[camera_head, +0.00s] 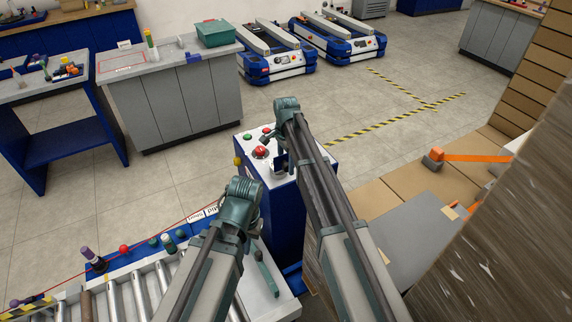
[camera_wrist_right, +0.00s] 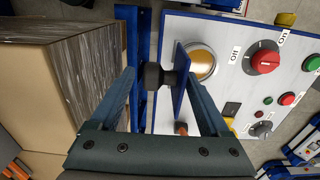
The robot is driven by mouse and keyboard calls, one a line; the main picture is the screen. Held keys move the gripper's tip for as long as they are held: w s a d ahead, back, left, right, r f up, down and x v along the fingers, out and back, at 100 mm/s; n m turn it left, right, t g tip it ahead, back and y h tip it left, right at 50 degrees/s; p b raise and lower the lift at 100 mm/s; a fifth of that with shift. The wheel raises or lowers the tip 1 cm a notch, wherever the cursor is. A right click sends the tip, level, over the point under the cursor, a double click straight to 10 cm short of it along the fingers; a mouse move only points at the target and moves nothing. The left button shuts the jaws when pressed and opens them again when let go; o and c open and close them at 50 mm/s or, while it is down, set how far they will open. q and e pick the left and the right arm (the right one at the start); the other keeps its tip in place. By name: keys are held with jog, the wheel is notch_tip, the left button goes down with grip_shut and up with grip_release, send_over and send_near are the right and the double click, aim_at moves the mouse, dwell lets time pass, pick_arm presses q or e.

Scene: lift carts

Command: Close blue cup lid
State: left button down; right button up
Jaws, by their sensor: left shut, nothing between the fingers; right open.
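A blue lid (camera_wrist_right: 181,92) with a dark round knob (camera_wrist_right: 154,76) stands open, seen nearly edge-on in the right wrist view. Beside it is a round amber-coloured cup (camera_wrist_right: 201,62) with a pale metal rim, set in the white control panel. My right gripper (camera_wrist_right: 157,82) is open; its fingers lie either side of the knob, and I cannot tell whether they touch it. In the head view my right gripper (camera_head: 284,130) is above the panel, its fingertips mostly hidden. My left gripper (camera_head: 250,215) is shut and empty, left of the panel box, above the roller conveyor.
The control panel (camera_wrist_right: 225,105) carries a red knob (camera_wrist_right: 265,58) and small red and green buttons. A roller conveyor (camera_head: 125,296) is at the front left. Cardboard boxes (camera_head: 385,190) and a wrapped stack (camera_head: 505,235) stand right. Open floor lies behind.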

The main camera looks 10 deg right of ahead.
jog(key=shift+c, duration=0.3)
grip_shut()
jog(key=shift+w+a+r+g+h, duration=0.1)
jog(key=shift+w+a+g+h, duration=0.05)
jog(key=shift+w+g, duration=0.25)
jog(key=shift+w+a+g+h, duration=0.1)
jog(key=shift+w+g+h, duration=0.05)
jog(key=shift+w+g, duration=0.2)
jog(key=shift+w+a+g+h+b, duration=0.15)
jog(key=shift+w+g+h+b, duration=0.25)
jog(key=shift+g, duration=0.35)
jog(key=shift+r+g, duration=0.1)
jog(key=shift+g, duration=0.4)
jog(key=shift+s, duration=0.15)
